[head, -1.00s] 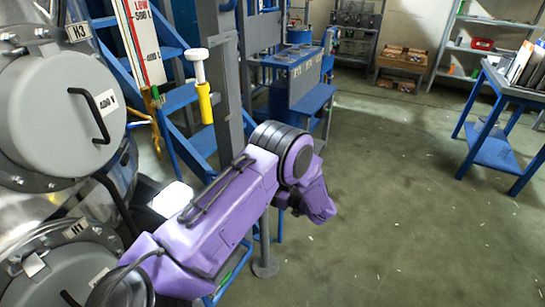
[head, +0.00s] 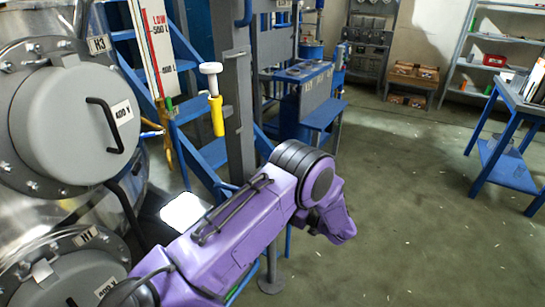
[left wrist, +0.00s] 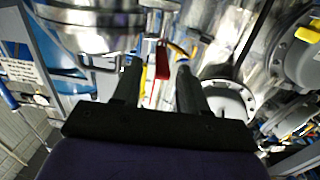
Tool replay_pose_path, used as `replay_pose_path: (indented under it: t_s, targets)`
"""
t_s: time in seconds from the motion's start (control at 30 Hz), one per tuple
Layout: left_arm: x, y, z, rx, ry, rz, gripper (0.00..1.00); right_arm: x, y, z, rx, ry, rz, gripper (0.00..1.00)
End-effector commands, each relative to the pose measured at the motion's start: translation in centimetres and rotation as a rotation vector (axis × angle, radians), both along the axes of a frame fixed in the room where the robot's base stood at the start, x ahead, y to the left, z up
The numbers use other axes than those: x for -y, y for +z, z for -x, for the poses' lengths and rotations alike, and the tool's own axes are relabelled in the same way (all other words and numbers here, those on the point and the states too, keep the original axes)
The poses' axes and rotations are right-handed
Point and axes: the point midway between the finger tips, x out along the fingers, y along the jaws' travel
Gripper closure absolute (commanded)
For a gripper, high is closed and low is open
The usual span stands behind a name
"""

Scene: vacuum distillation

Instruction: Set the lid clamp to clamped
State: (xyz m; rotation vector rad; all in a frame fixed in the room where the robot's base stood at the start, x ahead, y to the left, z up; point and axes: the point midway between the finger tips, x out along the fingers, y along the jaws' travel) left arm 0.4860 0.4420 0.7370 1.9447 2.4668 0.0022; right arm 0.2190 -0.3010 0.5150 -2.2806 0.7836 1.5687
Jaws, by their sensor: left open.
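My left gripper (left wrist: 158,65) is open in the left wrist view, its two dark fingers apart with nothing held. A small red handle-like part (left wrist: 162,57) shows in line with the gap, beyond the fingers; I cannot tell its distance. In the head view a grey round lid (head: 80,120) with a black handle is shut on a steel vessel. A second grey lid (head: 75,277) sits below it. I cannot tell which part is the lid clamp. My left arm crosses the lower middle of the head view; its gripper is hidden there. My right gripper is not in view.
A yellow-handled part with a white top (head: 215,100) stands by a grey post beside a blue frame. A red and white level scale (head: 158,45) is left of it. A blue table (head: 505,150) stands at right. The floor between is clear.

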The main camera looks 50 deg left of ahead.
Motion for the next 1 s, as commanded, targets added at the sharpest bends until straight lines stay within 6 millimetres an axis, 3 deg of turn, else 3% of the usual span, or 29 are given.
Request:
replay_pose_path:
  t_s: [0.2,0.33,1.0]
  targets:
    - [5.1,-0.1,-1.3,0.005,-0.004,-0.002,0.57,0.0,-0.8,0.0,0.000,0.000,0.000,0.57]
    - [6.8,0.1,-1.6,0.004,-0.002,-0.003,0.57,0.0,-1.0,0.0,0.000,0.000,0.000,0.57]
    - [7.3,0.1,-1.8,0.036,-0.004,-0.009,0.57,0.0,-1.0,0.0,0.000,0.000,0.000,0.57]
